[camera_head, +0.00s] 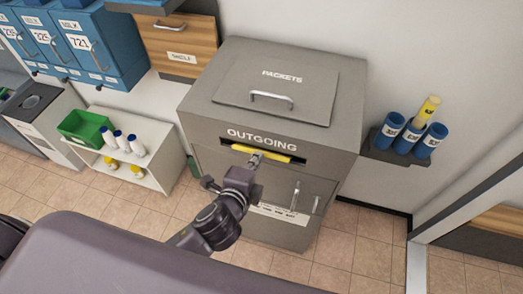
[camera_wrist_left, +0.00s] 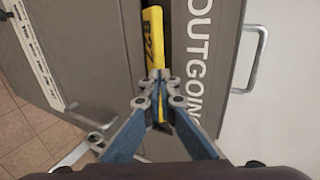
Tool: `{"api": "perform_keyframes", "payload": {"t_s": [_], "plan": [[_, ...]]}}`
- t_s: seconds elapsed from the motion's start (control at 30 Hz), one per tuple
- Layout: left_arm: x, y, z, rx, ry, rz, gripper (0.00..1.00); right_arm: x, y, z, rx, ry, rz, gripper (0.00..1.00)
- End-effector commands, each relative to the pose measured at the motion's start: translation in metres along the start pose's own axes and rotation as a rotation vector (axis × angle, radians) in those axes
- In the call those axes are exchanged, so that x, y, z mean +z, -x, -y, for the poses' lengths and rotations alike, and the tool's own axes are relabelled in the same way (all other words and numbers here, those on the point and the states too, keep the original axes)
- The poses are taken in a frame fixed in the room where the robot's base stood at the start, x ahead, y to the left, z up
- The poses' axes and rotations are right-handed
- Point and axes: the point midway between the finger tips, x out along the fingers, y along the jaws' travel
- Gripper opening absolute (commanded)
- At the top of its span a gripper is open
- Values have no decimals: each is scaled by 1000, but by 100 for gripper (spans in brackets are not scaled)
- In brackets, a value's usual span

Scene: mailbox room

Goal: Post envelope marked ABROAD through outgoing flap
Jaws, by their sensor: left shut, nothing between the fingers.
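A grey cabinet (camera_head: 225,115) has a dark slot under the word OUTGOING. A yellow item (camera_head: 278,155) lies lengthwise in that slot, with its yellow edge still showing outside. In the left wrist view the yellow item (camera_wrist_left: 153,45) carries black marks that I cannot read surely, so I cannot confirm ABROAD. My left gripper (camera_head: 256,157) is at the slot, its tips up against the yellow item. In the wrist view the left gripper (camera_wrist_left: 162,82) has its fingertips together, holding nothing. My right gripper is not in view.
The cabinet top has a PACKETS lid (camera_head: 275,90) with a handle. A wall shelf (camera_head: 377,151) with blue tubes is at right. A low white shelf (camera_head: 160,175) with a green bin (camera_head: 84,127) and bottles is at left. Blue lockers (camera_head: 85,45) hang at upper left.

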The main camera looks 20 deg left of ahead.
Motion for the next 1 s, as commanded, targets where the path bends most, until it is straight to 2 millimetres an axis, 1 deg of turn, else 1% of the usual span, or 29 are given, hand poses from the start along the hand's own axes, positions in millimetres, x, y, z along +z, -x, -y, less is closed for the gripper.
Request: {"api": "perform_keyframes", "payload": {"t_s": [0.33, 0.73, 1.0], "plan": [[0, -2, 0, -1, 0, 0, 0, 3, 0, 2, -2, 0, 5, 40], [0, -20, -3, -2, 0, 0, 0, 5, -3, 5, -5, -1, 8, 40], [0, -21, -4, -1, 0, 0, 0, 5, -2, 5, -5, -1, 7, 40]]}}
